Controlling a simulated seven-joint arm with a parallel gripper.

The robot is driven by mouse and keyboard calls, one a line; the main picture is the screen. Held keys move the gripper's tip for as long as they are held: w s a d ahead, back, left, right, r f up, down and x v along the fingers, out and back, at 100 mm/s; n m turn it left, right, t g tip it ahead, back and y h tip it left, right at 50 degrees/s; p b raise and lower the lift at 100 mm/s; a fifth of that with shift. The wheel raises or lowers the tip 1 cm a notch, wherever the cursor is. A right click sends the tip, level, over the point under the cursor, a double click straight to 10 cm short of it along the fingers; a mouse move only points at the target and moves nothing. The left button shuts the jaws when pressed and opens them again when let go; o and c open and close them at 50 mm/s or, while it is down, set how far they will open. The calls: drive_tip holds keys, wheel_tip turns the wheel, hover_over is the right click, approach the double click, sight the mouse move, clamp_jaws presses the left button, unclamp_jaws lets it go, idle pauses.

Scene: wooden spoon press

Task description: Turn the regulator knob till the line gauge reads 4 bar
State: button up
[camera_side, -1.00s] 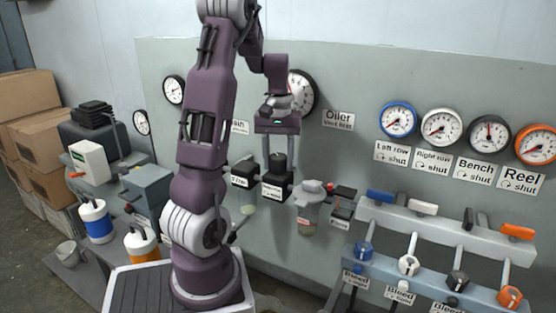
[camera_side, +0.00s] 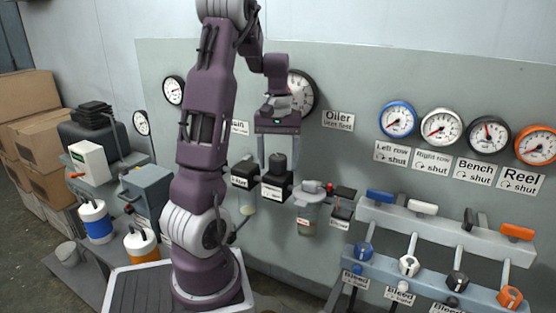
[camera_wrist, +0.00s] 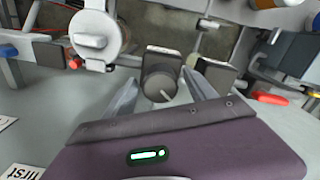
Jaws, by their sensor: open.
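The regulator knob (camera_side: 278,162) is black and sits on top of a dark block on the grey panel, below my wrist. In the wrist view the round knob (camera_wrist: 160,82) carries a pale pointer line. My gripper (camera_side: 277,164) is open, pointing down, with one finger on each side of the knob. In the wrist view the fingers (camera_wrist: 158,92) flank the knob with nothing gripped; I cannot tell whether either touches it. A large white gauge (camera_side: 303,87), possibly the line gauge, is partly hidden behind my wrist; its reading cannot be made out.
A clear-bowled oiler (camera_side: 308,205) stands right of the regulator, and another black block (camera_side: 244,172) stands close on its left. A manifold (camera_side: 440,230) with coloured levers is at the right. Smaller gauges (camera_side: 441,127) line the panel above it.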

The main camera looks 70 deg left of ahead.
sight(280, 157)
wheel_tip(280, 157, up, 7)
drive_tip(key=shift+f, duration=0.1)
idle(0.4)
drive_tip(key=shift+w+d+r, duration=0.15)
drive_tip(key=shift+d+r, duration=0.05)
drive_tip(key=shift+d, duration=0.1)
drive_tip(key=w+d+r+m+t, duration=0.2)
drive_tip(key=d+r+m, duration=0.15)
drive_tip(key=d, duration=0.75)
drive_tip(key=s+d+f+m+t, duration=0.1)
drive_tip(key=s+d+m, duration=0.3)
drive_tip(key=d, duration=0.5)
drive_tip(key=s+d+f+m+t, duration=0.1)
drive_tip(key=s+d+m, duration=0.3)
drive_tip(key=d, duration=0.5)
drive_tip(key=shift+s+d+f+m+t, duration=0.35)
drive_tip(key=shift+m+t, duration=0.45)
drive_tip(key=shift+m, duration=0.35)
drive_tip(key=shift+r, duration=0.1)
